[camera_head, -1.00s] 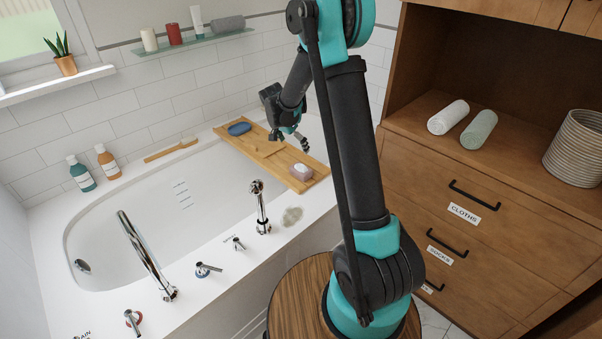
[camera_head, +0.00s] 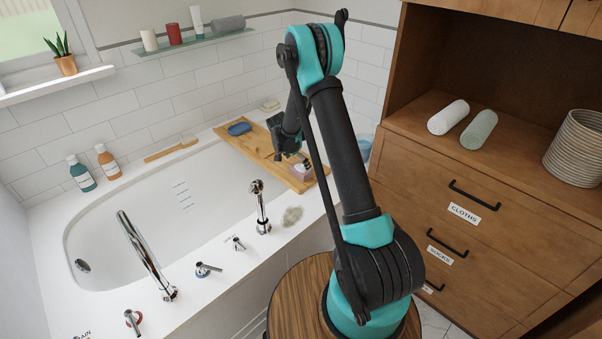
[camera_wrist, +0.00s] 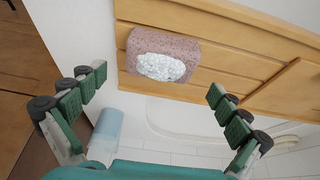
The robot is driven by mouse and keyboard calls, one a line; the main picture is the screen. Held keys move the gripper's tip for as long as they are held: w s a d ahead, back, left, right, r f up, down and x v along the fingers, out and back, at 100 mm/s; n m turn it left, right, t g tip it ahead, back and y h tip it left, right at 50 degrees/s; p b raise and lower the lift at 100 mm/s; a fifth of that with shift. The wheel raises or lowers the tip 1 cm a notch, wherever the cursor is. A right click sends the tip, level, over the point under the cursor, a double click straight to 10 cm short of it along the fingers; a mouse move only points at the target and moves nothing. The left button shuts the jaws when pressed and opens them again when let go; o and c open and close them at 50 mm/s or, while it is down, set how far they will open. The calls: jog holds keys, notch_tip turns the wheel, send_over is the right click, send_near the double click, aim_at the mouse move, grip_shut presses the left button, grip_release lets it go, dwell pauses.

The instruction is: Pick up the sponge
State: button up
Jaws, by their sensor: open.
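The sponge appears to be a pink speckled block with a white, foam-like patch. It lies near the front end of a wooden bath tray (camera_head: 262,150). In the head view the block (camera_head: 299,181) is partly hidden by my gripper (camera_head: 291,158), which hangs just above and beside it. In the wrist view the block (camera_wrist: 163,56) sits on the tray slats (camera_wrist: 228,62), between and beyond the spread fingers of my gripper (camera_wrist: 157,84). The gripper is open and empty, and the fingers look apart from the block.
A blue oval object (camera_head: 239,128) lies at the tray's far end. A beige bar (camera_head: 270,105) is on the back ledge. A light blue container (camera_head: 364,148) stands close to the arm, right of the tray. The bathtub (camera_head: 150,215) is open and empty at left.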

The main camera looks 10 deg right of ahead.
aim_at(301, 168)
jog(key=shift+x, duration=2.8)
jog(key=shift+a, duration=0.1)
jog(key=shift+c, duration=0.5)
jog(key=c, duration=0.8)
jog(key=shift+r, duration=0.1)
notch_tip(301, 168, up, 20)
jog(key=shift+f, duration=0.1)
